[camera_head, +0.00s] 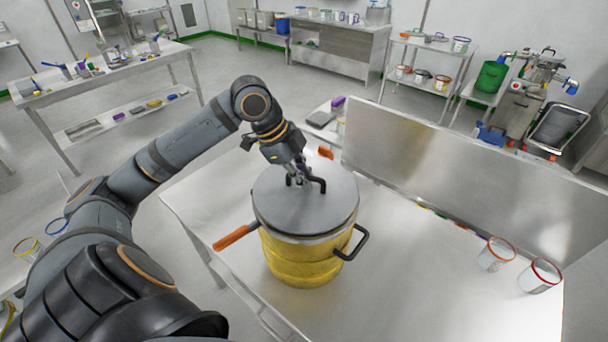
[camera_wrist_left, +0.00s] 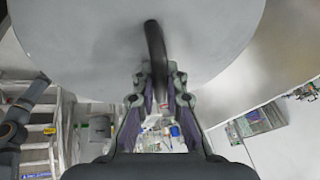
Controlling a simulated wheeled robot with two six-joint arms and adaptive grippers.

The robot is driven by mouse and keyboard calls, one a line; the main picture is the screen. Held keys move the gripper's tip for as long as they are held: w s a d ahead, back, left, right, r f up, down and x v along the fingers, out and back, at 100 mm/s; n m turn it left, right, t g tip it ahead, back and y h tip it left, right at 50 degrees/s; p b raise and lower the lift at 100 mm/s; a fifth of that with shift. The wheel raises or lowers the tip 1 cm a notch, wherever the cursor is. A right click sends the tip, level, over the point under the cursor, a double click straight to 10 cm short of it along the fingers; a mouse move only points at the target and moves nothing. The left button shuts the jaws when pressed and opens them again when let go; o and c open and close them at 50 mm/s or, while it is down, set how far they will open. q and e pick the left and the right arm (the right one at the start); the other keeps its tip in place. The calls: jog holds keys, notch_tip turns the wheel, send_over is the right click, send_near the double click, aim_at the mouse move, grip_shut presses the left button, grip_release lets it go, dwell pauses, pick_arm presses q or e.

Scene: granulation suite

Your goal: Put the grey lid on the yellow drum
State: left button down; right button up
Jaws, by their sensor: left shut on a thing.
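The yellow drum (camera_head: 299,262) stands upright on the steel table, with a black handle (camera_head: 351,244) on its right side. The round grey lid (camera_head: 304,216) is over the drum's top and looks roughly level; I cannot tell whether it touches the rim all round. My left gripper (camera_head: 296,182) is above the lid, shut on its black handle. In the left wrist view the two fingers (camera_wrist_left: 159,85) close around the dark handle (camera_wrist_left: 156,52), with the grey lid (camera_wrist_left: 90,40) filling the upper part. My right gripper is not in view.
A steel panel (camera_head: 450,180) stands behind the drum. The table front right of the drum is clear.

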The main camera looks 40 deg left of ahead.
pick_arm(q)
jog(key=shift+f, duration=0.6)
dwell(0.6)
jog(key=c, duration=1.3)
grip_release()
jog(key=shift+r, duration=0.15)
notch_tip(320, 180, up, 10)
jog(key=shift+f, duration=0.15)
